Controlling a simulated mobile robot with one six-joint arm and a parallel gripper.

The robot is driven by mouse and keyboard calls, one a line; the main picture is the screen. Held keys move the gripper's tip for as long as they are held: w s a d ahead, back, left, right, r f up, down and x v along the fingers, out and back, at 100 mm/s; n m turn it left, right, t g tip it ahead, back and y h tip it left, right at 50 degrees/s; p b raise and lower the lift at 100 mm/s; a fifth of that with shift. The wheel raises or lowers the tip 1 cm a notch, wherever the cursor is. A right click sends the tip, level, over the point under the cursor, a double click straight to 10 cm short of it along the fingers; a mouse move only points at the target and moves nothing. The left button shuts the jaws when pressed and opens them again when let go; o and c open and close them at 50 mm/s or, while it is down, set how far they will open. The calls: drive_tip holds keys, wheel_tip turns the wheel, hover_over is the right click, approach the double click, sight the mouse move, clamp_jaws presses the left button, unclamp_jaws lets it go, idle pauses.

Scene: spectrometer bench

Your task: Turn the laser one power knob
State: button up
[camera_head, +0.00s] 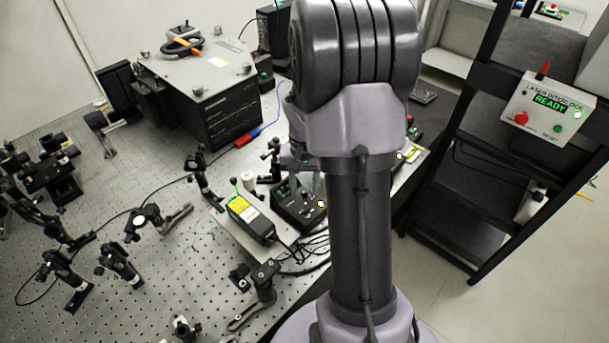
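A black control box (299,206) with small controls on its sloped top sits near the bench's front edge, just left of my arm's column. It stands beside a black laser module (252,219) with a yellow label. I cannot read any marking that names laser one, and its power knob is too small to pick out. My upright arm covers the middle of the view. A grey part of my arm's far end shows behind its left side, above the control box. Its fingers cannot be made out, nor whether they touch anything.
A large black instrument (212,102) with a pale top stands at the back of the perforated bench (110,190). Several optics mounts stand at left. Cables lie beside the control box. A black rack (470,180) at right carries an interlock box (541,117) reading READY.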

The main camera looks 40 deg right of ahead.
sight(305, 191)
wheel_tip(305, 191, up, 17)
drive_tip(key=p, duration=0.5)
drive_tip(key=s+a+r+n+t+b, duration=0.1)
drive_tip(key=s+a+t+b, duration=0.15)
drive_tip(key=a, duration=0.65)
drive_tip(key=s+a+r+n+t+b, duration=0.1)
drive_tip(key=s+a+n+b, duration=0.15)
drive_tip(key=a, duration=0.65)
drive_tip(key=s+a+f+t+y+b, duration=0.2)
drive_tip(key=s+a+b, duration=0.1)
drive_tip(key=s+a, duration=0.4)
drive_tip(key=shift+s+a+f+n+b, duration=0.3)
drive_tip(key=shift+s+a+n+b, duration=0.15)
drive_tip(key=shift+a, duration=0.75)
